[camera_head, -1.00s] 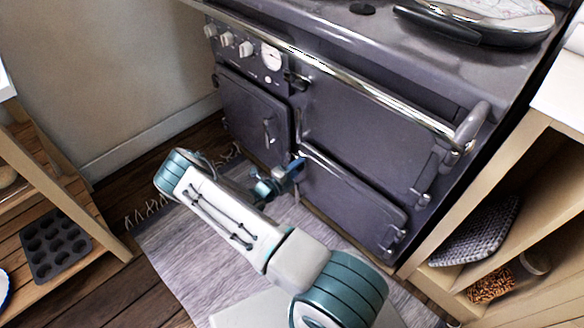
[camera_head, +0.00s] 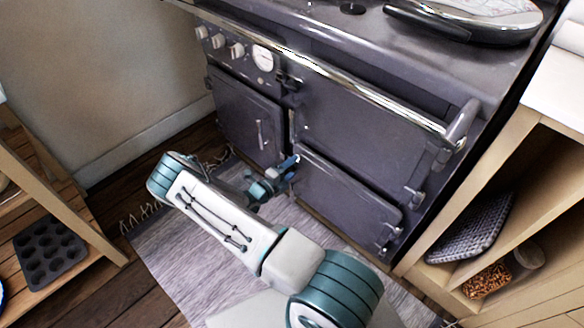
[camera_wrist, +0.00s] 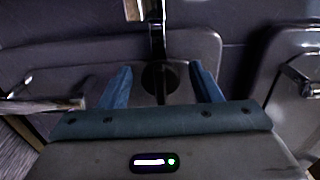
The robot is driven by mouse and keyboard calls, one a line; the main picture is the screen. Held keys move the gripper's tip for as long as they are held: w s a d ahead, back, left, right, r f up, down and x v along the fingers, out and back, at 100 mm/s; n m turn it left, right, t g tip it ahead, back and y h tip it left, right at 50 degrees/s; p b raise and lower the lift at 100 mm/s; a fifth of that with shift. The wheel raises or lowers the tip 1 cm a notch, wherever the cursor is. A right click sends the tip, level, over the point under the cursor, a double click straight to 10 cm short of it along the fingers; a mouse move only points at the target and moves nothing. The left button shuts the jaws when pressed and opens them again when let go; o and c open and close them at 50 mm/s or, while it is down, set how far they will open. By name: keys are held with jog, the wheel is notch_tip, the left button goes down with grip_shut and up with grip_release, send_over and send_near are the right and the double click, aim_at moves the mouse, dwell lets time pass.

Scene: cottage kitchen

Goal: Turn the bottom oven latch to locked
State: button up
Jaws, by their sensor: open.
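The bottom oven door (camera_head: 345,193) is the grey lower right door of the range, and it is closed. My gripper (camera_head: 294,162) is at its upper left edge, where it hides most of the latch in the head view. In the wrist view, the metal latch (camera_wrist: 157,45) stands upright in the picture above a dark round disc (camera_wrist: 160,77). My blue fingers (camera_wrist: 160,84) are open, one on each side of the disc. The latch seems to lie between them, with no clear contact. I cannot tell whether it is locked.
The left door has a vertical handle (camera_head: 262,135) close to my gripper. A long chrome rail (camera_head: 355,90) runs above the doors. A wooden shelf unit (camera_head: 470,220) stands at the right, another (camera_head: 65,190) at the left. A rug (camera_head: 185,235) covers the floor below my arm.

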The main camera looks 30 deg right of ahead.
jog(key=p+v, duration=0.2)
jog(key=v, duration=1.1)
jog(key=shift+a, duration=0.25)
jog(key=shift+s, duration=0.15)
